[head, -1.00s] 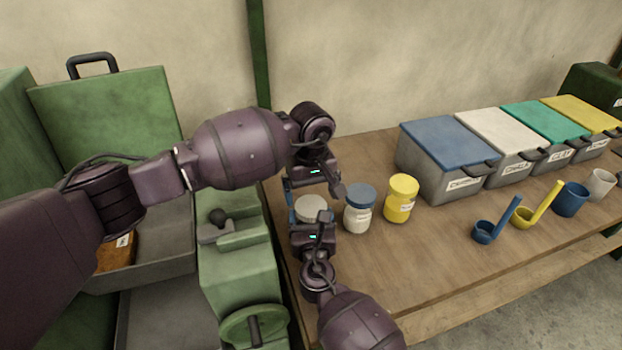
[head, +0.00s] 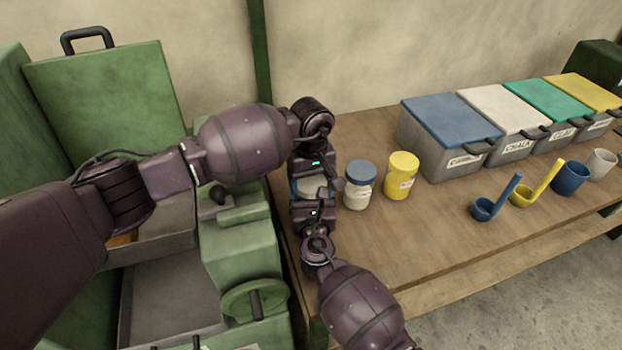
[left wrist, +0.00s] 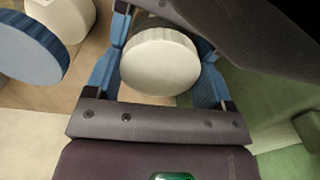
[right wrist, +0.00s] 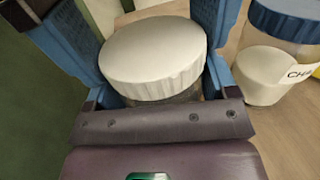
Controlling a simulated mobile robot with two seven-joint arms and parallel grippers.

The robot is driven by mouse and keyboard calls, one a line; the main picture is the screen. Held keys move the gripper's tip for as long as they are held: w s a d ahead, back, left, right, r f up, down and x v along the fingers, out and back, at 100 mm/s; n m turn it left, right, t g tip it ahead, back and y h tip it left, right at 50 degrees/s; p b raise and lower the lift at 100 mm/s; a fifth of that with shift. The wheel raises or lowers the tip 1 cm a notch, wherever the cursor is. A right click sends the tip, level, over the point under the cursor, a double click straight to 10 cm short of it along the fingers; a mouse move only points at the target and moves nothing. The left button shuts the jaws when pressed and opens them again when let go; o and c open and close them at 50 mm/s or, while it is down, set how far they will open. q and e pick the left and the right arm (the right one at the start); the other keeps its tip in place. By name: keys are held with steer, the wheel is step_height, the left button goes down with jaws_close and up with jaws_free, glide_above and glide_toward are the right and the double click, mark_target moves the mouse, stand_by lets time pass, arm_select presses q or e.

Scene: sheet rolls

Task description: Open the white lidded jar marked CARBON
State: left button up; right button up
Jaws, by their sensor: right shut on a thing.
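The white-lidded jar (head: 311,187) stands near the left end of the wooden table, mostly hidden between my two grippers. Its lid shows in the left wrist view (left wrist: 160,62) and the right wrist view (right wrist: 153,55), seated level on the jar. No marking on it is visible. My left gripper (head: 314,178) comes from the far side; its blue fingers are on either side of the lid, apart enough to look open. My right gripper (head: 313,197) comes from the near side and is shut on the jar, its fingers on either side just below the lid.
A blue-lidded jar (head: 359,185) stands close on the right, then a yellow-lidded jar (head: 401,176). Lidded bins, scoops (head: 485,209) and cups (head: 570,200) are farther right. A green machine (head: 240,260) stands to the left. The table's front middle is clear.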

arm_select(q)
steer(key=shift+c, duration=0.5)
steer(key=shift+n, duration=1.7)
steer(key=o, duration=1)
steer(key=shift+r, duration=0.1)
steer(key=shift+r, duration=2.2)
steer(key=shift+c, duration=0.3)
step_height(320, 180, up, 3)
steer(key=m, duration=0.3)
steer(key=shift+r, duration=0.1)
steer(key=shift+f, duration=3.9)
